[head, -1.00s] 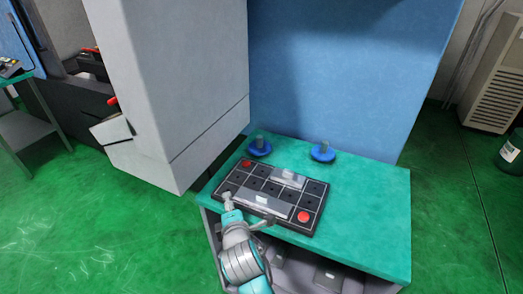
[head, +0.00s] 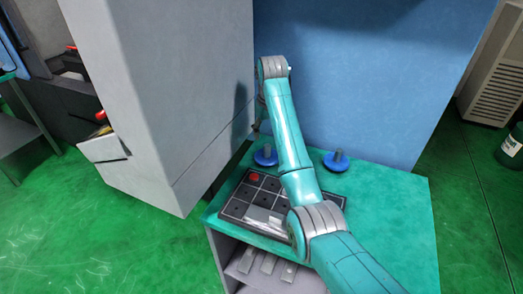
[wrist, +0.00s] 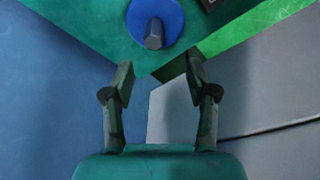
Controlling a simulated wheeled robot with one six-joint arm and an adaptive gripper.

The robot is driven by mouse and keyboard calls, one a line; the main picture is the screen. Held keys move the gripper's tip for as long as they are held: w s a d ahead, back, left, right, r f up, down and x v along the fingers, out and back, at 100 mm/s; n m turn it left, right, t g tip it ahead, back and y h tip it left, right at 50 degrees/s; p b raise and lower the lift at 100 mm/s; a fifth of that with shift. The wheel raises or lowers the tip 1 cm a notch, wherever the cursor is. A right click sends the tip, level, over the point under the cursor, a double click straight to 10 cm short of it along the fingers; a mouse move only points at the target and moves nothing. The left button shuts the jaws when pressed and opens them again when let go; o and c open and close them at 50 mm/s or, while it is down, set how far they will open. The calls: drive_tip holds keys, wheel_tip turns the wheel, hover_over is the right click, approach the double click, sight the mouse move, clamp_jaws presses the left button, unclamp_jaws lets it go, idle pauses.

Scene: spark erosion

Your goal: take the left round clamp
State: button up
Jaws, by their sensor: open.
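The left round clamp (head: 265,156) is a blue disc with a grey upright stem, at the back left of the teal table top. A similar right round clamp (head: 336,160) stands at the back, right of my arm. In the wrist view the left clamp (wrist: 154,20) shows at the top, beyond my fingertips. My gripper (wrist: 161,72) is open and empty, its fingers apart and not touching the clamp. In the head view my gripper is mostly hidden behind my raised arm.
A dark gridded tray (head: 237,207) with a red round button (head: 254,177) lies on the teal table (head: 395,215), partly covered by my arm. A grey machine cabinet (head: 165,90) stands close at the left. A blue wall (head: 390,90) rises behind the table. The table's right side is clear.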

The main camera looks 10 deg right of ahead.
sight(268, 146)
drive_tip(key=shift+w+d+r+m, duration=0.15)
drive_tip(key=shift+d+r+m, duration=0.15)
drive_tip(key=shift+d, duration=0.15)
drive_tip(key=shift+d+f+g, duration=0.1)
drive_tip(key=shift+f+g, duration=0.05)
drive_tip(key=shift+g, duration=0.15)
drive_tip(key=f, duration=0.3)
drive_tip(key=w+f, duration=0.1)
drive_tip(key=f, duration=0.1)
drive_tip(key=shift+f, duration=2.6)
clamp_jaws()
